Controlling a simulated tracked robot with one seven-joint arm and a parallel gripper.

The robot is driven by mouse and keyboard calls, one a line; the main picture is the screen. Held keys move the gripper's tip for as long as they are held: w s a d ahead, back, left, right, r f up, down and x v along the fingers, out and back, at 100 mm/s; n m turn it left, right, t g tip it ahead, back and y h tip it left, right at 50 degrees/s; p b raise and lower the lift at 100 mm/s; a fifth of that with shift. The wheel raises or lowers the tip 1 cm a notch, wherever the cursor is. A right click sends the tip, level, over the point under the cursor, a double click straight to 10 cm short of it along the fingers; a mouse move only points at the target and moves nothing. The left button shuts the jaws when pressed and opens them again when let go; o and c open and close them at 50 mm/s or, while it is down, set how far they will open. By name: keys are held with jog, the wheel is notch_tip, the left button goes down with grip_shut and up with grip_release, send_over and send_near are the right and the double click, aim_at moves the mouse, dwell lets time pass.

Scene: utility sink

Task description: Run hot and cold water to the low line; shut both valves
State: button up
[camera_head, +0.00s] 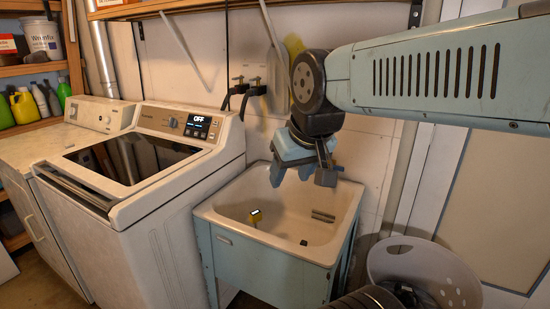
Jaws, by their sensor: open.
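The white sink basin (225,205) stands in the middle on a light blue base, and no water shows in it. A dark drain (304,242) is in its floor. Small dark marks (322,215) show on its inner wall; I cannot tell whether they are the low line. My gripper (291,174) is open and empty above the sink's back part, apart from the valves.
A washing machine (170,210) reading OFF stands close left of the sink. A pale laundry basket (430,265) is on the right. Shelves with bottles (22,106) are at far left. A shelf edge (200,7) runs above the valves. My arm spans the upper right.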

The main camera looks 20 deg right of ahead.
jog(key=o, duration=0.8)
jog(key=w+t, duration=0.1)
jog(key=w, duration=0.5)
jog(key=w+a+r+t, duration=0.1)
jog(key=w, duration=0.6)
jog(key=w+a+t, duration=0.1)
jog(key=w, duration=0.6)
jog(key=shift+r+m+y, duration=0.35)
jog(key=shift+m+y, duration=0.05)
jog(key=w+d+f+m+t+h, duration=0.2)
jog(key=w+d+f, duration=0.1)
jog(key=w, duration=0.6)
jog(key=w+d+f+m+t+h, duration=0.1)
jog(key=w+d+f, duration=0.15)
jog(key=w, duration=0.55)
jog(key=w+d+f+m+t+h, duration=0.2)
jog(key=w+f, duration=0.2)
jog(key=w, duration=0.5)
jog(key=w+d+f+m+g+h, duration=0.1)
jog(key=w+d+f+m+h, duration=0.1)
jog(key=d+f+h, duration=0.6)
jog(key=w+d+f+m+g+h, duration=0.2)
jog(key=d+f+m, duration=0.15)
jog(key=f, duration=0.75)
jog(key=shift+n, duration=0.45)
jog(key=x, duration=1.3)
jog(key=shift+d+r, duration=0.15)
jog(key=shift+c, duration=0.2)
jog(key=c, duration=0.9)
